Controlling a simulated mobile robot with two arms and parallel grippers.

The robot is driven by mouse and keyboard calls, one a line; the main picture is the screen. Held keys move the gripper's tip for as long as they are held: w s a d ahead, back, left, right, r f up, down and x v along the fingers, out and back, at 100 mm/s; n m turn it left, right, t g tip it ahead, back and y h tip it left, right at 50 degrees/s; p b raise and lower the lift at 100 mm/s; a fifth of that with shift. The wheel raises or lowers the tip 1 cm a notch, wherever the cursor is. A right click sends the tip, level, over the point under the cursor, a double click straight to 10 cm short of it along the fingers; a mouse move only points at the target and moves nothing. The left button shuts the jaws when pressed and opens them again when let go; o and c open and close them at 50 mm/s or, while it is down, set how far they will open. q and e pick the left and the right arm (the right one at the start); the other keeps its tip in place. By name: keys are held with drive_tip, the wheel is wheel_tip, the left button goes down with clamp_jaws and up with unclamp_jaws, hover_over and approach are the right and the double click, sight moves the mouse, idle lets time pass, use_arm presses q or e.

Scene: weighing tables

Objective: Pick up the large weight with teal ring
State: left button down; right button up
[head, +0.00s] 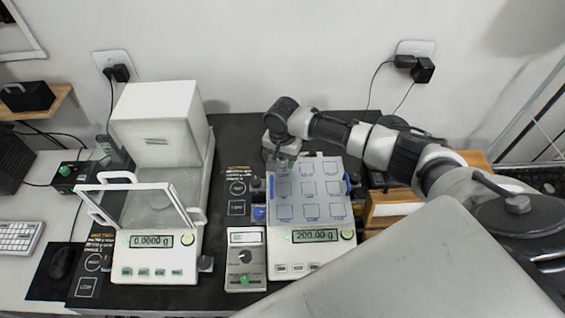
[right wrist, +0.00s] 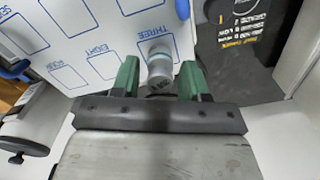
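A grey metal weight (right wrist: 160,72) stands at the edge of the white marked pan of the right-hand scale (head: 310,212), near the square labelled THREE. My right gripper (right wrist: 160,64) is open, with one green finger on each side of the weight and a small gap on both sides. In the head view this gripper (head: 281,160) is over the pan's far left corner, and it hides the weight there. My left gripper is not in view.
The right-hand scale's display (head: 315,235) reads 200.00 g. A glass-doored balance (head: 155,243) stands to the left and reads 0.0000 g. A small grey control box (head: 245,262) sits between them. A wooden box (head: 385,207) is right of the scale.

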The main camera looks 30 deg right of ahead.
drive_tip(key=c, duration=0.7)
clamp_jaws()
drive_tip(key=shift+r, duration=0.15)
